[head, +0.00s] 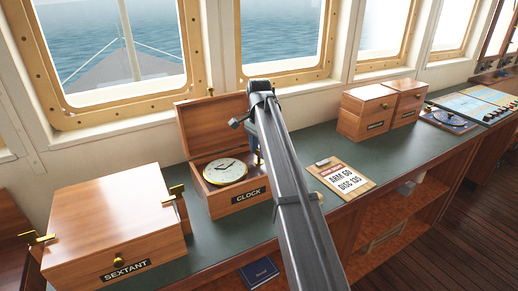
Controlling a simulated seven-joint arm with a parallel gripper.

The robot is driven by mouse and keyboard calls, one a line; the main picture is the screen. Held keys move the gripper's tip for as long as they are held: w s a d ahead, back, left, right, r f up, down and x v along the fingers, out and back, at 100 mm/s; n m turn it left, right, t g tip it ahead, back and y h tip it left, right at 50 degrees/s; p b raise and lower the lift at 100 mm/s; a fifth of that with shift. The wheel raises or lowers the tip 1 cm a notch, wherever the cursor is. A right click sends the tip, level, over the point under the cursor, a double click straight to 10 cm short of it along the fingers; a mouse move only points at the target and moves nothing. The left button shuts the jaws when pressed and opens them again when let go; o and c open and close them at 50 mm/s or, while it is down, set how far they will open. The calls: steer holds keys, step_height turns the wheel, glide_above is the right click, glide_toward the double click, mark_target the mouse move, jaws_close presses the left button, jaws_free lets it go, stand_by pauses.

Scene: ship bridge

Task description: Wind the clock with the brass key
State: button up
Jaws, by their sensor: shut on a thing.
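The clock (225,172) has a round pale dial with dark hands and a brass rim. It lies face up in an open wooden box (238,203) labelled CLOCK, whose lid is raised at the back. My gripper (259,158) points down at the right side of the box, beside the dial, mostly hidden behind my own arm. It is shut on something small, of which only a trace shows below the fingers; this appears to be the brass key. I cannot tell whether it touches the clock.
A closed SEXTANT box (110,222) with brass latches stands at the left. Right of my arm lie a clipboard (342,178) and two wooden boxes (366,112) (405,97). Windows rise behind the green counter (310,148). A blue book (259,272) lies below.

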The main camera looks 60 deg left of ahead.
steer(key=n, duration=0.3)
steer(key=shift+n, duration=0.4)
steer(key=n, duration=0.3)
steer(key=shift+n, duration=0.3)
steer(key=n, duration=0.3)
steer(key=shift+n, duration=2.1)
steer(key=o, duration=1.1)
steer(key=shift+c, duration=0.2)
step_height(320, 180, up, 14)
